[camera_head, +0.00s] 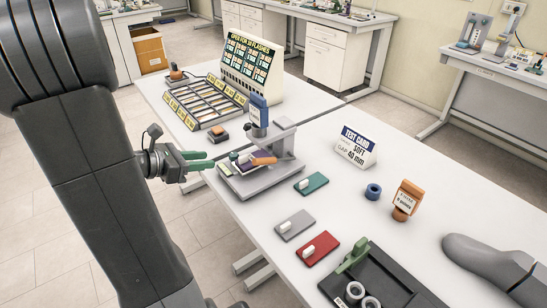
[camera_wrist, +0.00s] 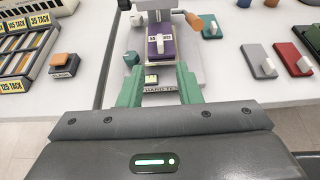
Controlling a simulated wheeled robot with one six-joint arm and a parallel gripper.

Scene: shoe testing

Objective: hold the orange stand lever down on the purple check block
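The grey stand (camera_head: 285,140) stands on the white table, and its base also shows in the wrist view (camera_wrist: 185,70). Its orange lever (camera_head: 264,161) sticks out at the side, and its orange end shows at the upper right in the wrist view (camera_wrist: 194,21). The purple check block (camera_wrist: 160,47) sits on the stand base, with a pale label on top; in the head view it is small and partly hidden by the lever. My gripper (camera_head: 207,160) has green fingers, spread apart and empty in the wrist view (camera_wrist: 160,86). It is left of the stand, apart from the lever.
Green (camera_head: 311,183), grey (camera_head: 294,225) and red (camera_head: 318,249) plates lie right of and in front of the stand. A compartment tray (camera_head: 205,102) is behind it. A black tray (camera_head: 405,281) and grey foot form (camera_head: 485,262) are at the front right.

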